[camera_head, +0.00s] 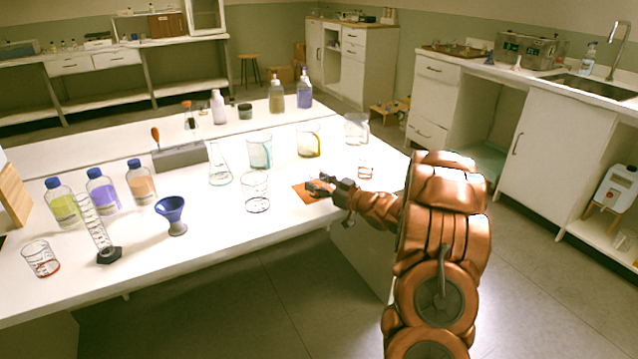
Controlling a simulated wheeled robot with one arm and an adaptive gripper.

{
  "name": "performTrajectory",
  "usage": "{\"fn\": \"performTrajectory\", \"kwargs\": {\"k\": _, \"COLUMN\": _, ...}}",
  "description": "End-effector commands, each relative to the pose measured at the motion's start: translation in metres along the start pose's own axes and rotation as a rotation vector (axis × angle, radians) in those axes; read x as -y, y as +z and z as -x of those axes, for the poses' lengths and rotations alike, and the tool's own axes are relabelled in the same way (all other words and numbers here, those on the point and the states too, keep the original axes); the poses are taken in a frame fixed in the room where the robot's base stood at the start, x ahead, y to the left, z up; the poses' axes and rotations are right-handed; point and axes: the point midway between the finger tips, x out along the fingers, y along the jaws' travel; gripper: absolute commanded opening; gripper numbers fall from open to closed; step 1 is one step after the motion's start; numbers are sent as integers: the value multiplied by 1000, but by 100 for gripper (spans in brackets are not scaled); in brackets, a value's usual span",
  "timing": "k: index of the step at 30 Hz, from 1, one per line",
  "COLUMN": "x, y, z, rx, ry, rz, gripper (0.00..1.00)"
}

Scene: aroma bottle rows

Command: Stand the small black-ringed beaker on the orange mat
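The orange mat (301,190) lies flat near the front edge of the white bench, partly covered by my gripper. My gripper (317,188) reaches in from the right, low over the mat. Its dark fingers are too small to tell whether they are open or shut, and I see no beaker clearly between them.
A small red-ringed beaker (365,170) stands behind my gripper. A conical flask (219,168), teal beaker (260,152) and yellow-marked beaker (308,142) stand behind the mat. A blue funnel (171,210), measuring cylinder (96,228) and another red-ringed beaker (41,258) stand left.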

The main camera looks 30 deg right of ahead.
Motion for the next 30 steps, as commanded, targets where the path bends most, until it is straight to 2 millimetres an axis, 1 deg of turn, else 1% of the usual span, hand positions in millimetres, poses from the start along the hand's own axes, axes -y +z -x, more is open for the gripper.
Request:
{"fn": "performTrajectory", "kwargs": {"k": 1, "x": 0, "y": 0, "z": 0, "rx": 0, "ry": 0, "rz": 0, "gripper": 65}}
{"fn": "performTrajectory", "kwargs": {"k": 3, "x": 0, "y": 0, "z": 0, "rx": 0, "ry": 0, "rz": 0, "gripper": 72}}
{"fn": "performTrajectory", "kwargs": {"k": 4, "x": 0, "y": 0, "z": 0, "rx": 0, "ry": 0, "rz": 0, "gripper": 74}}
{"fn": "performTrajectory", "kwargs": {"k": 12, "x": 0, "y": 0, "z": 0, "rx": 0, "ry": 0, "rz": 0, "gripper": 74}}
{"fn": "performTrajectory", "kwargs": {"k": 16, "x": 0, "y": -4, "z": 2, "rx": 0, "ry": 1, "rz": 0, "gripper": 74}}
{"fn": "performTrajectory", "kwargs": {"k": 20, "x": -2, "y": -3, "z": 16, "rx": 2, "ry": 4, "rz": 0, "gripper": 74}}
{"fn": "performTrajectory", "kwargs": {"k": 30, "x": -1, "y": -2, "z": 71, "rx": 2, "ry": 4, "rz": -1, "gripper": 74}}
